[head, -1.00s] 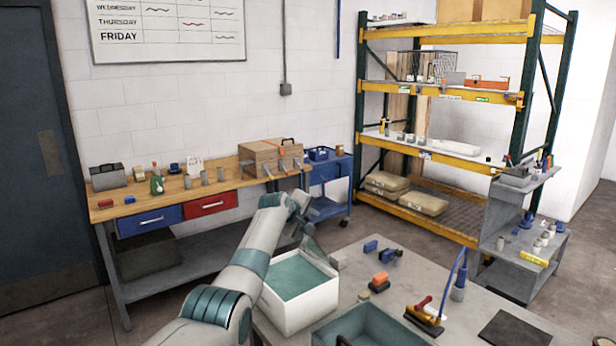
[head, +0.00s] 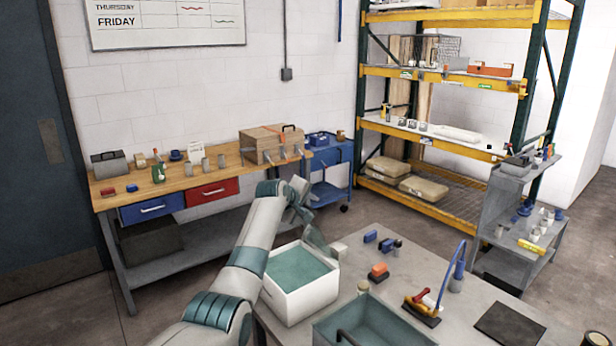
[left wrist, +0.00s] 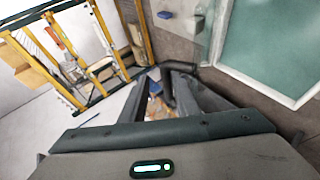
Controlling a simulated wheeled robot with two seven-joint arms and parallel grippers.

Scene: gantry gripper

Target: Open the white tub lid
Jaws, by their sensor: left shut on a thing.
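The white tub (head: 303,308) stands at the left end of the grey table, with a teal surface (head: 298,267) inside its white rim. I cannot tell whether this surface is the lid or the inside. My left gripper (head: 326,248) is at the tub's far right corner, pointing down. In the left wrist view its fingers (left wrist: 178,78) are closed around a dark bar, which looks like a handle. The teal surface with its white rim also shows there at upper right (left wrist: 275,45). The exact contact is partly hidden by the fingers. My right gripper is not in view.
A teal open tray (head: 375,322) stands close to the tub's right. A workbench (head: 222,187) and yellow shelving (head: 440,197) stand behind.

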